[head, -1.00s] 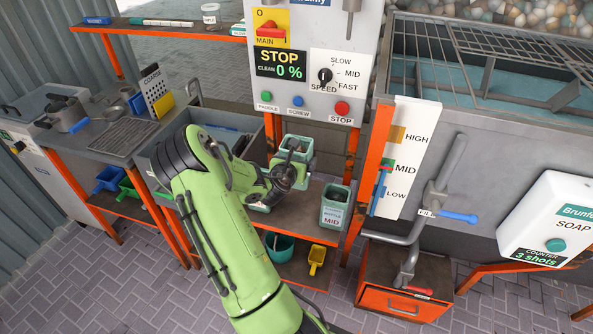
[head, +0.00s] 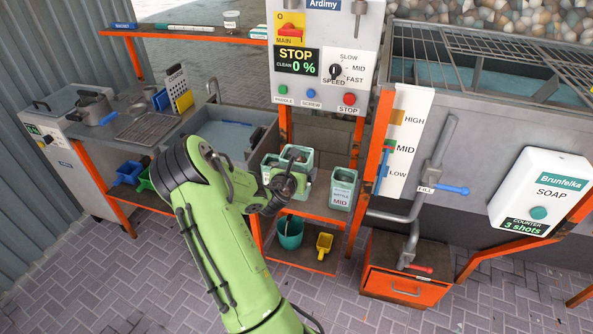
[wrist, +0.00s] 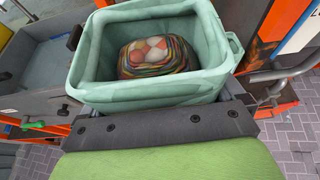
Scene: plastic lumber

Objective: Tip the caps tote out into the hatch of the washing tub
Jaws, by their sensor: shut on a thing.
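My gripper (head: 286,184) is shut on a pale green tote (head: 298,156), which appears upright. In the wrist view the tote's rim (wrist: 150,97) fills the upper middle, just beyond the dark gripper body. Inside lies a rounded, multicoloured striped heap with pale and reddish round pieces on top, the caps (wrist: 155,58). The fingertips are hidden. The washing tub (head: 485,125) is the big grey tank at the right, with a wire rack over its top. I cannot make out its hatch.
Another green tote (head: 269,170) is just left of the held one, and a tote labelled MID (head: 342,190) stands right on the shelf. The control panel (head: 313,60) rises behind. A soap dispenser (head: 540,195) is at the right. The paved floor in front is clear.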

